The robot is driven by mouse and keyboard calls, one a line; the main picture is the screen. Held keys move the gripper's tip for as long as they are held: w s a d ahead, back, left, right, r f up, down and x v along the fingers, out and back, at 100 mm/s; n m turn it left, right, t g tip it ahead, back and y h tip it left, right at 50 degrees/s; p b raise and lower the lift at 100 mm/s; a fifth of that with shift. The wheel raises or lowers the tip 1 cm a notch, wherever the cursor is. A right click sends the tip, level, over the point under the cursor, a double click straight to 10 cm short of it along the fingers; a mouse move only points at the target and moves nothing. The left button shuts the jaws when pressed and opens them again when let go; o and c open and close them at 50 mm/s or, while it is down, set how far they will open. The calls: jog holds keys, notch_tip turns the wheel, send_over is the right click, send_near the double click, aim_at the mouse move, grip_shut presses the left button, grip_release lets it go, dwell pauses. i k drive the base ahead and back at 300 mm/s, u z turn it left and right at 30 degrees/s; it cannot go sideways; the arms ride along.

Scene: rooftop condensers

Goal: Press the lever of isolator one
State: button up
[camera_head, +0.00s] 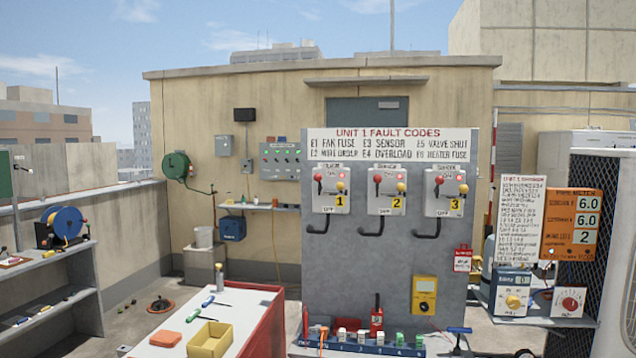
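Isolator one (331,201) is a pale grey box with a yellow "1" label, at the left of a row of three on a grey panel. Its lever (318,178) has a red ball knob and stands at the box's left side, pointing up. Small writing above and "OFF" below mark the box. A yellow knob or lamp (340,186) sits to the right of the lever. Isolator two (386,205) and isolator three (445,205) look alike, with red knobs also up. My gripper is not in view.
The grey panel (350,275) carries a fault-code sign (388,143), a yellow meter (424,295) and a blue strip of small blocks (362,348) at its foot. A red-sided bench (262,330) with a yellow tray (210,340) stands left. Condensers and a shelf stand right.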

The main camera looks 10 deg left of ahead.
aim_at(317, 178)
jog(key=k, duration=0.65)
jog(key=u, duration=0.65)
jog(key=i, duration=0.9)
jog(key=u, duration=0.65)
jog(key=i, duration=1.55)
jog(key=z, duration=0.45)
